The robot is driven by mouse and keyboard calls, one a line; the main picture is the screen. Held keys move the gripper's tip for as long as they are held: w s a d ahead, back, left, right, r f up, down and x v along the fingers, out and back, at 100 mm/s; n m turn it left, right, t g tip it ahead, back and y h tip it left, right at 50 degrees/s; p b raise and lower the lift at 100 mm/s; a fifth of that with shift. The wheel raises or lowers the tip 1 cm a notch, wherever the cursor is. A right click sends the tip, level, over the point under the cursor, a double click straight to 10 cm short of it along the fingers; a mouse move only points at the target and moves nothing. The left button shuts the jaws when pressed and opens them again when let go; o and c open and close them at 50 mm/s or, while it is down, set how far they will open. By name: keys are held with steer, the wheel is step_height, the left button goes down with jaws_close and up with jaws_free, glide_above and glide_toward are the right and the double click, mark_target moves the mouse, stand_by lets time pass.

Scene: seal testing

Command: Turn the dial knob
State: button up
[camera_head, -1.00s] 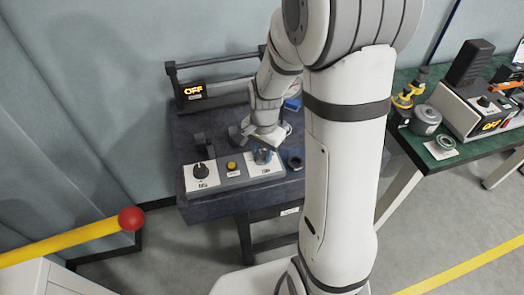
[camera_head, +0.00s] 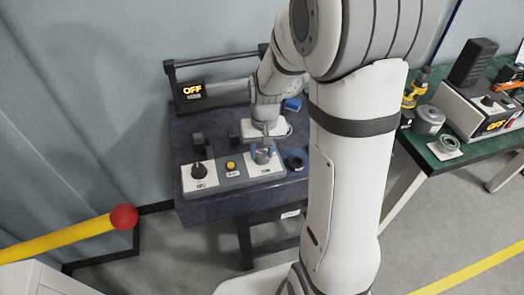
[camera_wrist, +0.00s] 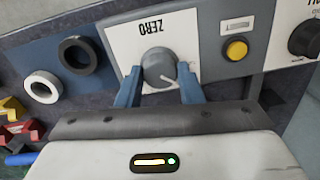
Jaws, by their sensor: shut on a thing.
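The grey dial knob (camera_wrist: 158,68) sits on a white plate marked ZERO (camera_wrist: 125,48) in the wrist view, with a light pointer line toward its lower right. My gripper (camera_wrist: 158,92) has its two blue fingers on either side of this knob and is shut on it. In the head view my gripper (camera_head: 263,152) points down at the right end of the control panel (camera_head: 232,180). There the knob is largely hidden between the fingers. A second, black knob (camera_head: 199,170) stands on the white plate at the panel's left end; it also shows in the wrist view (camera_wrist: 305,40).
A yellow button (camera_head: 231,166) lies between the two knobs. A black ring (camera_wrist: 76,54) and a white ring (camera_wrist: 42,87) lie beside the panel. A green table (camera_head: 441,162) with tools is at the right.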

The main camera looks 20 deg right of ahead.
mark_target(263, 153)
steer(key=shift+n, duration=0.4)
steer(key=o, duration=1)
steer(key=shift+c, duration=0.2)
step_height(263, 153, up, 8)
steer(key=shift+d+f, duration=0.1)
steer(key=shift+d, duration=0.05)
